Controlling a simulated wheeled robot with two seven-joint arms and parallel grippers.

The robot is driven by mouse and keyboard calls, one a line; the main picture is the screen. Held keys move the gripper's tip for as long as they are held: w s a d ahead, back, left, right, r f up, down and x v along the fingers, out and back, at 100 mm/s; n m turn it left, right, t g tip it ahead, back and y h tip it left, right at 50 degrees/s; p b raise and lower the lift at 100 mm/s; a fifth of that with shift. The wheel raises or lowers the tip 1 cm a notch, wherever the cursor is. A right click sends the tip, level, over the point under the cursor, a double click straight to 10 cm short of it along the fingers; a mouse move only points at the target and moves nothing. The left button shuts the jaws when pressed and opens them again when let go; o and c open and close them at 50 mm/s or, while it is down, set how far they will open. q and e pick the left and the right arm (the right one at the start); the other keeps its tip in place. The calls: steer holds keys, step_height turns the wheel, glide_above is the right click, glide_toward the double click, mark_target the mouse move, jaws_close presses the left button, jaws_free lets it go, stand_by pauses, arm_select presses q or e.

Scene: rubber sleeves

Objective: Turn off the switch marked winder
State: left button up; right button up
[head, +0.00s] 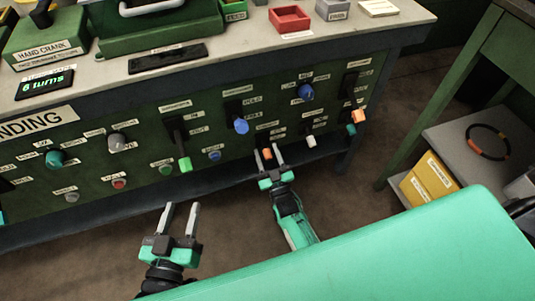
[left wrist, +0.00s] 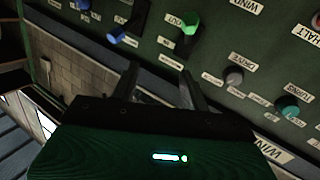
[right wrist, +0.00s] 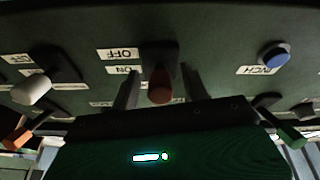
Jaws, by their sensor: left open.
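An orange-tipped lever switch (head: 267,154) sits low on the green panel. In the right wrist view its reddish-orange handle (right wrist: 160,88) stands between the fingers of my right gripper (right wrist: 160,92), beside labels that read OFF and ON. My right gripper (head: 270,157) is open around the handle, with gaps on both sides. I cannot read a winder label on this switch, and its exact position is unclear. My left gripper (head: 181,217) is open and empty, below and in front of the panel. The left wrist view shows its open fingers (left wrist: 157,88) below a green-tipped lever (left wrist: 190,22).
Nearby on the panel are a green-tipped lever (head: 185,164), blue-tipped lever (head: 241,126), white-tipped lever (head: 311,141), orange-tipped lever (head: 358,116) and several knobs. The worktop (head: 215,55) holds a red bin (head: 289,19). A side shelf (head: 462,128) stands at right.

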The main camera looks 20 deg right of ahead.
steer(key=shift+s, duration=0.25)
arm_select(q)
steer(key=s+f+g, duration=0.2)
steer(key=f, duration=0.1)
steer(key=d+f+g+p, duration=0.1)
steer(key=shift+s+f, duration=0.3)
steer(key=shift+s, duration=0.1)
arm_select(e)
steer(key=v, duration=1.3)
steer(key=shift+s, duration=0.15)
